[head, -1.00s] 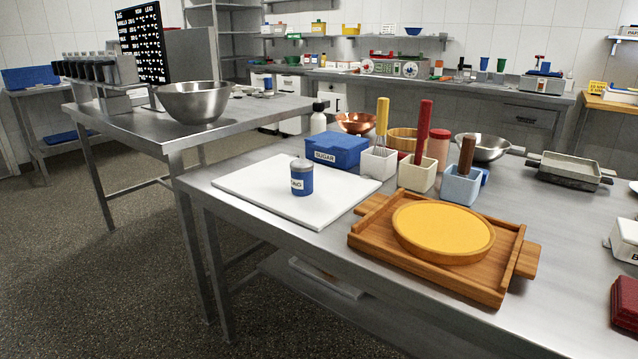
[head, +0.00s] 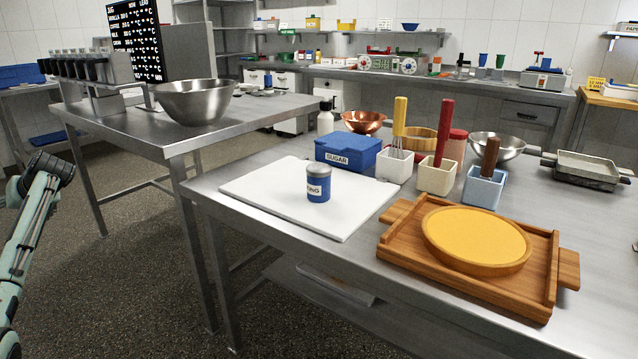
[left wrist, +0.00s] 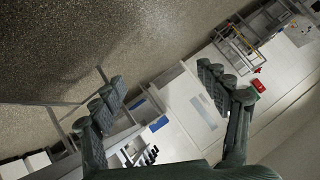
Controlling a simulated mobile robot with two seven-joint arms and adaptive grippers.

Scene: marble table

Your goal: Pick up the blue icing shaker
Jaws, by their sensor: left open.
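The blue icing shaker (head: 318,183) is a small blue cylinder with a grey lid and a white label with dark lettering. It stands upright on a white board (head: 265,198) on the steel table. My left arm (head: 32,235) shows at the left edge of the head view, well away from the shaker. My left gripper (left wrist: 165,98) shows in the left wrist view with its two dark fingers spread wide and nothing between them. I do not make out the shaker in that view. My right gripper is not in view.
A blue sugar box (head: 348,152) stands just behind the shaker. Pots with coloured-handled tools (head: 436,178) and a wooden tray (head: 400,244) with a yellow-topped round (head: 478,236) lie to the right. A steel bowl (head: 194,101) sits on the other table. The board's front is clear.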

